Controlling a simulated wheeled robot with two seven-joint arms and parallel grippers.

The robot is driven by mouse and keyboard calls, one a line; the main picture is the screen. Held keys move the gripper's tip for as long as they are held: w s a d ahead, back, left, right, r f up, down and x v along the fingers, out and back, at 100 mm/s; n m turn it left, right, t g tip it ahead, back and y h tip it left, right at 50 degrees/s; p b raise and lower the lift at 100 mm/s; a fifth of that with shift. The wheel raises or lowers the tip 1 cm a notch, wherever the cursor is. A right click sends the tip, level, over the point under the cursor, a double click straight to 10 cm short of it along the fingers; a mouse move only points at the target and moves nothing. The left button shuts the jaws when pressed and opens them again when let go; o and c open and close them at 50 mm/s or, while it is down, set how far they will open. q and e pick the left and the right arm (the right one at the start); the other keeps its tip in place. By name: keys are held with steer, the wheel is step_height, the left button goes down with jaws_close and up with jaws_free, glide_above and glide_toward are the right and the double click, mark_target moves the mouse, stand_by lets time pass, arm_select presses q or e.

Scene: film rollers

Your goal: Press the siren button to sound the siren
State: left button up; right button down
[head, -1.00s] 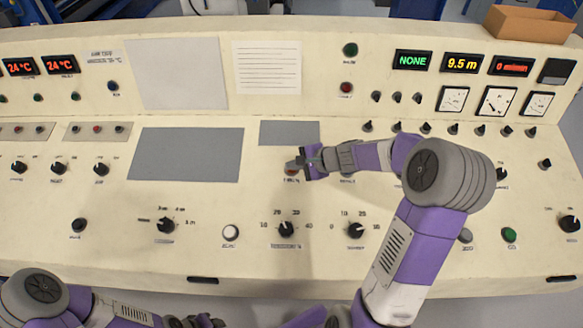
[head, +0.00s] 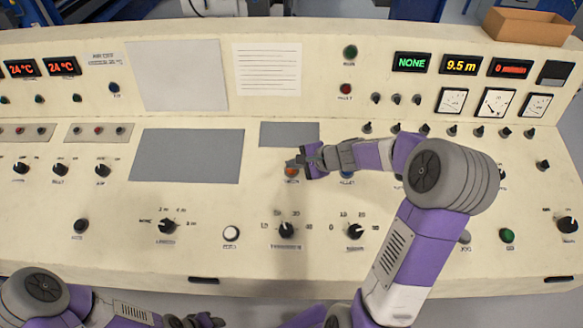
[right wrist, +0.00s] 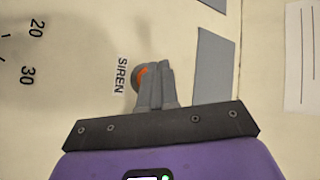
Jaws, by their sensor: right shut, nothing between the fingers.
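The siren button (right wrist: 140,76) is orange-red with a grey rim, beside the "SIREN" label in the right wrist view. In the head view the siren button (head: 291,172) shows partly below my right gripper (head: 293,163). In the right wrist view my right gripper (right wrist: 158,70) is shut and empty. Its fingertips overlap the right part of the button; whether they touch it I cannot tell. My left gripper (head: 205,320) is low at the front edge of the head view, away from the button; its jaws are not clear.
The cream console (head: 60,230) carries several knobs and buttons. A blue button (head: 347,174) lies just right of the siren button, under my right arm. Grey panels (head: 186,155) lie left of it. A cardboard box (head: 528,25) stands on the console's top right.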

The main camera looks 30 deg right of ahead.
steer(key=shift+s+a+r+p, duration=0.1)
steer(key=shift+s+r+p, duration=0.05)
steer(key=shift+r+p, duration=0.55)
steer(key=shift+s+a+r+p, duration=0.15)
steer(key=shift+r+p, duration=0.3)
steer(key=shift+r, duration=0.5)
steer(key=shift+s+a+r+p, duration=0.1)
steer(key=shift+s+r+p, duration=0.1)
steer(key=shift+r+p, duration=0.5)
steer(key=shift+r, duration=0.15)
